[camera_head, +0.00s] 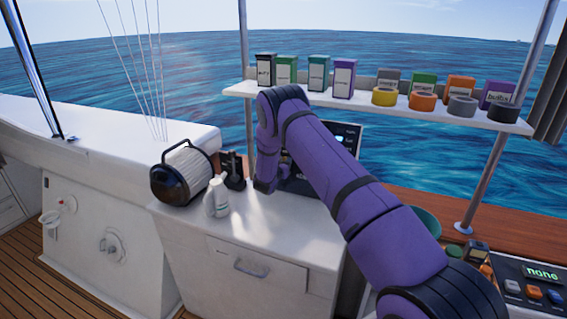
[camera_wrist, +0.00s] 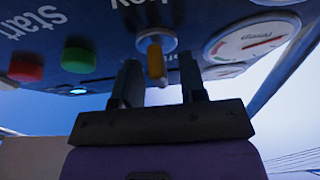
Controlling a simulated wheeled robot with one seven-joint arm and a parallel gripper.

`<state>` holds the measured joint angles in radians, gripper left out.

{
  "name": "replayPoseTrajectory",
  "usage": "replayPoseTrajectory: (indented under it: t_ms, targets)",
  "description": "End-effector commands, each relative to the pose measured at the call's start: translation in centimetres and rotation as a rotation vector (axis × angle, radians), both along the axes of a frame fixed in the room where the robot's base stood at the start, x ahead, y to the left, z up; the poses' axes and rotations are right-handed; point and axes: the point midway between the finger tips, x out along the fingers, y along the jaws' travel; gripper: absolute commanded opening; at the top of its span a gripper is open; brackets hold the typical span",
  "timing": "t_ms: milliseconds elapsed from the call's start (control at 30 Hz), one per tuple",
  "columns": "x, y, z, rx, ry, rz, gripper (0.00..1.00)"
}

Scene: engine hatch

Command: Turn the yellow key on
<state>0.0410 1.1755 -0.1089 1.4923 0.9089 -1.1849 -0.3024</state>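The yellow key (camera_wrist: 156,62) sticks out of a round metal collar (camera_wrist: 156,40) on a dark blue panel (camera_wrist: 110,22) in the wrist view. My gripper (camera_wrist: 160,70) is open, with its two dark fingers apart on either side of the key. Gaps show between the key and both fingers, so I see no grip on it. In the head view the panel (camera_head: 347,133) stands on the white counter, largely hidden behind my purple arm. The key cannot be made out there.
The panel also carries a red button (camera_wrist: 26,67), a green button (camera_wrist: 78,56) and a round gauge (camera_wrist: 250,40) near the key. A white bottle (camera_head: 216,197) and a ribbed cylinder (camera_head: 182,172) stand left of my arm. A shelf (camera_head: 350,103) with boxes and tape rolls is behind.

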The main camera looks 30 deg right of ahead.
Motion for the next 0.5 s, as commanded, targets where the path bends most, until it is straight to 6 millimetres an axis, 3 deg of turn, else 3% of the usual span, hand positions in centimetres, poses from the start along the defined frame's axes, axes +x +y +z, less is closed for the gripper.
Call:
replayPoseTrajectory:
  t_ms: [133, 300, 500]
  targets:
    - [-0.01, 0.01, -0.01, 0.0, 0.0, 0.0, 0.38]
    - [-0.02, 0.02, -0.01, 0.0, 0.0, 0.0, 0.02]
    - [-0.03, 0.03, -0.01, 0.001, -0.002, -0.001, 0.0]
